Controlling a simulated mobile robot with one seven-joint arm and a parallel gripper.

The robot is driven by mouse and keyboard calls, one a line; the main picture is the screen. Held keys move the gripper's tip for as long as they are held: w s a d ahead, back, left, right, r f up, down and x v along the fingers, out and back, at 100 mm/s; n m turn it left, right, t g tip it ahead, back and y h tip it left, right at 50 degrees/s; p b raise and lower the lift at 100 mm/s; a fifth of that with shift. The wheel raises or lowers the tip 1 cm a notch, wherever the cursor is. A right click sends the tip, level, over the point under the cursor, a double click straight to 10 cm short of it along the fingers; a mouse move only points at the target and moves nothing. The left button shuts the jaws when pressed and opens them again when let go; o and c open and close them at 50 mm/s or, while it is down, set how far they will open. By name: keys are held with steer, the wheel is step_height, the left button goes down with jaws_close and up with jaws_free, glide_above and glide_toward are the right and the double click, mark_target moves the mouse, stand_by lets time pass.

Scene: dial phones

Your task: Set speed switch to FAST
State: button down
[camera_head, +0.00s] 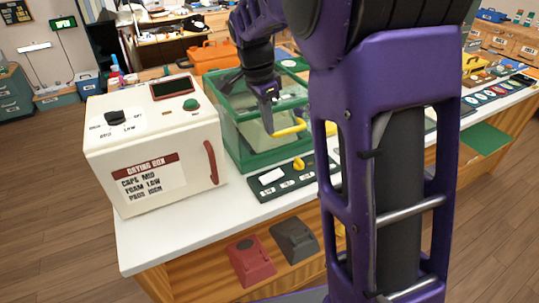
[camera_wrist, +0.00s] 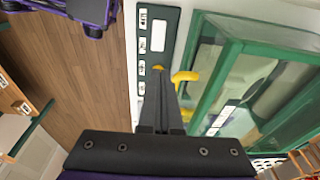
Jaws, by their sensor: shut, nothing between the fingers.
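A dark control panel (camera_head: 283,181) lies on the white counter in front of a green-framed clear tank (camera_head: 232,108). It carries a yellow knob (camera_head: 299,164), a blank white plate and several small labels too small to read, so I cannot tell which says FAST. The panel also shows in the wrist view (camera_wrist: 157,15), with the yellow knob (camera_wrist: 158,68) just past my fingertips. My gripper (camera_head: 269,130) is shut and empty, above the counter by the tank's yellow handle (camera_head: 290,128). In the wrist view the fingers (camera_wrist: 158,82) partly hide the panel; contact with the knob is unclear.
A white drying box (camera_head: 150,140) with a black dial, green button and red handle stands left of the tank. My purple arm hides the counter's middle.

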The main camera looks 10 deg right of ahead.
mark_target(276, 173)
steer(key=shift+s+f, duration=0.1)
steer(key=shift+s, duration=0.15)
steer(key=f, duration=0.4)
steer(key=d+f+b, duration=0.1)
steer(key=f, duration=0.4)
steer(key=d+f+b, duration=0.1)
steer(key=f, duration=0.3)
steer(key=shift+w+f, duration=0.35)
steer(key=shift+f, duration=0.05)
steer(key=shift+d+f, duration=0.1)
steer(key=shift+d, duration=0.1)
steer(key=shift+f+y, duration=0.2)
steer(key=shift+y, duration=0.1)
steer(key=shift+a, duration=0.15)
